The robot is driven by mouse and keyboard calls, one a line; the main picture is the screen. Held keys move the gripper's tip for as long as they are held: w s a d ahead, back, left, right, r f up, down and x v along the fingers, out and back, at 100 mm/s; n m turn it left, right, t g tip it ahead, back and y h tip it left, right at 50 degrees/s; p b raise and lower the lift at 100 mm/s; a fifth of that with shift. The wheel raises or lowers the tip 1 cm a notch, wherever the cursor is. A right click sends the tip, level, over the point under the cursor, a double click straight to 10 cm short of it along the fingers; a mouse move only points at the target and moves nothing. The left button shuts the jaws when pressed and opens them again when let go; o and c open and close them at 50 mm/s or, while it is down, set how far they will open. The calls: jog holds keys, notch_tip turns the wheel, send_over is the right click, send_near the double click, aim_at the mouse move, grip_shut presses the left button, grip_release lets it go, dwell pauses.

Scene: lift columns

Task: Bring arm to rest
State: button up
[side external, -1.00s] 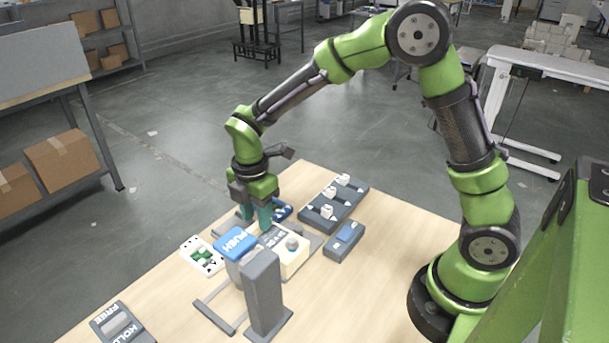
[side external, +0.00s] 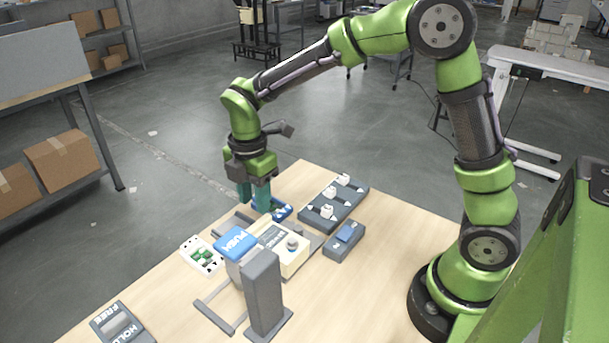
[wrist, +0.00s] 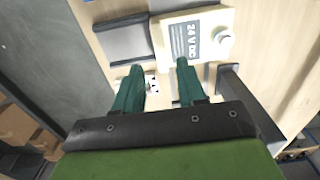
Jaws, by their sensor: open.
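My gripper (side external: 254,194) is in the air over the far left part of the table, above and behind the blue PUSH block (side external: 235,242). Its two green fingers are apart with nothing held between them. In the wrist view the open fingers (wrist: 158,85) point toward a cream box (wrist: 192,35) marked 24 V DC, with a white knob on it. The same cream box (side external: 293,262) stands beside the PUSH block in the side view. My gripper appears clear of all the objects.
A grey post (side external: 263,290) stands at the front. A dark panel with several white knobs (side external: 334,208) and a blue-topped switch box (side external: 344,241) lie to the right. A white card with green parts (side external: 202,254) and a FREE/HOLD box (side external: 122,325) lie left. The right side of the table (side external: 385,260) is bare.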

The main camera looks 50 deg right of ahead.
jog(key=shift+m, duration=0.4)
jog(key=m, duration=0.1)
jog(key=s+m, duration=0.1)
jog(key=m, duration=0.1)
jog(key=shift+s+f+m, duration=0.2)
jog(key=shift+s+m, duration=0.05)
jog(key=shift+m, duration=0.05)
jog(key=s+d+r+m+t+y, duration=0.1)
jog(key=s+d+r+m+t, duration=0.2)
jog(key=s+r+m, duration=0.3)
jog(key=s+d+r+m+t+y, duration=0.1)
jog(key=s+d+r+m+t, duration=0.2)
jog(key=s+r+m, duration=0.3)
jog(key=shift+s+r+m+t, duration=0.25)
jog(key=shift+s+m+t, duration=0.35)
jog(key=shift+s+m, duration=1.65)
jog(key=shift+w+d+m, duration=0.1)
jog(key=shift+w+m, duration=0.45)
jog(key=shift+w, duration=0.05)
